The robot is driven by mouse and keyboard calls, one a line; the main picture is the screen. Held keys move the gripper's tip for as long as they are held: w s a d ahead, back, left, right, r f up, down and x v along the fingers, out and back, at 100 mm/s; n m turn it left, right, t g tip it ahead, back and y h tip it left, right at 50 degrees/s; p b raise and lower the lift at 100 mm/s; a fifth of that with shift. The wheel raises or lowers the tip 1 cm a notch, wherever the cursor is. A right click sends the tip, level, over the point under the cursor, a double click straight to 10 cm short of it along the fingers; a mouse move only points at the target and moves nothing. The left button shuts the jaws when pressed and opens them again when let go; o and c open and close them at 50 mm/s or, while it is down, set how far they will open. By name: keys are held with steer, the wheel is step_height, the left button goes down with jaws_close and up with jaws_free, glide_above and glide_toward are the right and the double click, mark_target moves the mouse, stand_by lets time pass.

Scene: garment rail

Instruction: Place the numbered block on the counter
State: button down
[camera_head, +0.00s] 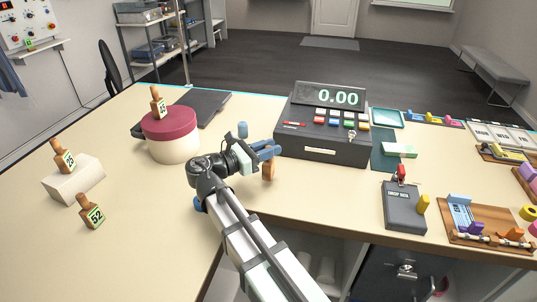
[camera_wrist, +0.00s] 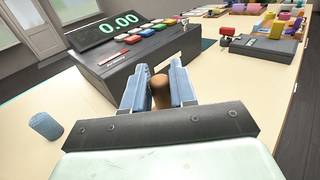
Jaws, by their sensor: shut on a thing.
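My gripper (camera_head: 268,151) is shut on a brown wooden block (camera_head: 268,170) with a rounded knob, over the counter (camera_head: 150,255) in front of the cash register. In the wrist view the knob (camera_wrist: 161,92) sits between the two blue-grey fingers. The held block's number does not show, and I cannot tell whether its base touches the counter. A similar block (camera_head: 91,213) marked 52 stands on the counter at front left. Another numbered block (camera_head: 65,160) stands on a white box (camera_head: 75,182). A third (camera_head: 158,104) stands on a round box with a dark red lid (camera_head: 169,124).
The black cash register (camera_head: 322,146), reading 0.00, stands just behind my gripper. A small blue cylinder (camera_head: 242,129) stands behind it to the left. The left front counter is mostly clear.

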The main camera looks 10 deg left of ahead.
steer(key=shift+f, duration=1.05)
steer(key=shift+f, duration=0.15)
steer(key=c, duration=0.9)
jaws_free()
steer(key=shift+s+a, duration=0.15)
steer(key=shift+a, duration=0.05)
steer(key=v, duration=1.1)
steer(key=shift+s+a, duration=0.15)
steer(key=shift+s, duration=0.05)
